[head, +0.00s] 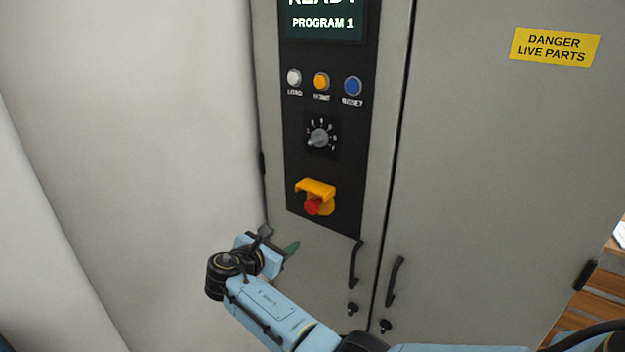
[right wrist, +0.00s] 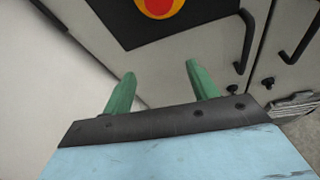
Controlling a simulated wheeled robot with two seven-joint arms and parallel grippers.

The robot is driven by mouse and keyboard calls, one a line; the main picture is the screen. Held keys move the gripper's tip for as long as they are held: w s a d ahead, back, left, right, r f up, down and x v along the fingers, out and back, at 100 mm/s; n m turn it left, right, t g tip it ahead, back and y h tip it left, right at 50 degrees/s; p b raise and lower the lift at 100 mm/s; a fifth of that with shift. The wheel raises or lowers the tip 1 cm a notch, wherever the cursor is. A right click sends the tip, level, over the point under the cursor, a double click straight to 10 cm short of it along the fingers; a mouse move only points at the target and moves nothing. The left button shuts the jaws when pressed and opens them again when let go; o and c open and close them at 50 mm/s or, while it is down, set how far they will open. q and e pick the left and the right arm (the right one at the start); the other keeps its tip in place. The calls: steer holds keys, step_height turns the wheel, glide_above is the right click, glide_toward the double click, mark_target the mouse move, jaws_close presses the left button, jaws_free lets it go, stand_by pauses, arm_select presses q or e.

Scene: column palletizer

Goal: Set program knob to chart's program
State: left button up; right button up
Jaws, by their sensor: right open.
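The program knob (head: 319,138) is a grey rotary knob on the black control panel, with white marks around it. Its pointer seems to face lower left, but the marks are too small to read. The display (head: 323,22) above shows "PROGRAM 1" under a cut-off "READY". My right gripper (head: 278,243) is below and left of the knob, in front of the lower cabinet. In the right wrist view its green fingers (right wrist: 157,85) are apart with nothing between them. My left gripper does not show. No chart is in view.
White, orange and blue buttons (head: 321,82) sit above the knob. A red emergency stop (head: 313,206) under a yellow guard (head: 316,188) is below it. Two black door handles (head: 355,264) stick out lower down. A yellow danger sign (head: 555,47) is on the right door.

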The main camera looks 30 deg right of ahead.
mark_target(313, 142)
step_height(313, 142, up, 22)
steer(key=m+g+h+p, duration=0.1)
steer(key=g+h+p, duration=0.1)
steer(key=h, duration=0.2)
steer(key=p+x, duration=0.2)
steer(key=x, duration=1)
steer(key=shift+w+d, duration=0.1)
steer(key=shift+d, duration=0.2)
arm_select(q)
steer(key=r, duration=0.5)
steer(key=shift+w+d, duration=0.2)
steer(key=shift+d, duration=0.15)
arm_select(e)
steer(key=c, duration=0.9)
steer(key=shift+c, duration=0.2)
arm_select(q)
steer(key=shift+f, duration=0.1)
arm_select(e)
steer(key=shift+m, duration=0.3)
